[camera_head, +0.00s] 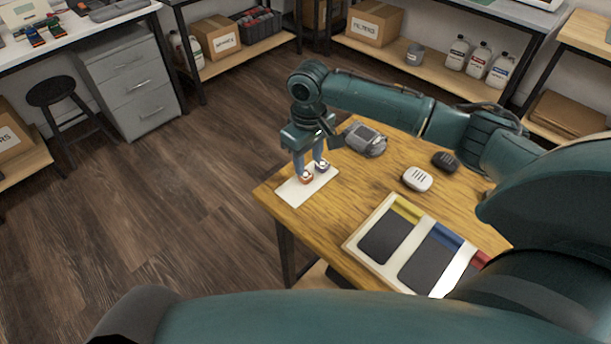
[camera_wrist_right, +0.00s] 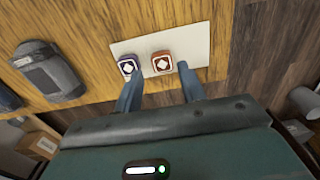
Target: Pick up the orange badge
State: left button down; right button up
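The orange badge (camera_head: 306,177) lies on a white card (camera_head: 291,196) at the table's left corner; it bears a white diamond mark. A dark blue-purple badge (camera_head: 323,167) lies beside it on the same card. Both badges also show in the right wrist view, the orange one (camera_wrist_right: 161,62) to the right of the purple one (camera_wrist_right: 127,66). My right gripper (camera_head: 309,171) points down over the card, open. In the wrist view its fingertips appear on either side of the orange badge, one close to the purple badge. Contact cannot be told. My left gripper is not in view.
A grey device (camera_head: 366,139), a white rounded object (camera_head: 417,178) and a dark one (camera_head: 445,161) lie on the wooden table. A tray (camera_head: 367,262) with dark compartments and yellow, blue and red strips is at the front. Shelves and a stool (camera_head: 52,91) stand beyond.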

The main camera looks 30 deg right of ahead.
aim_at(307, 175)
notch_tip(307, 175, down, 4)
jog(key=shift+a+f, duration=0.15)
jog(key=shift+f, duration=0.1)
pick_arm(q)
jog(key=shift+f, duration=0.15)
pick_arm(e)
jog(key=shift+c, duration=0.2)
jog(key=c, duration=0.7)
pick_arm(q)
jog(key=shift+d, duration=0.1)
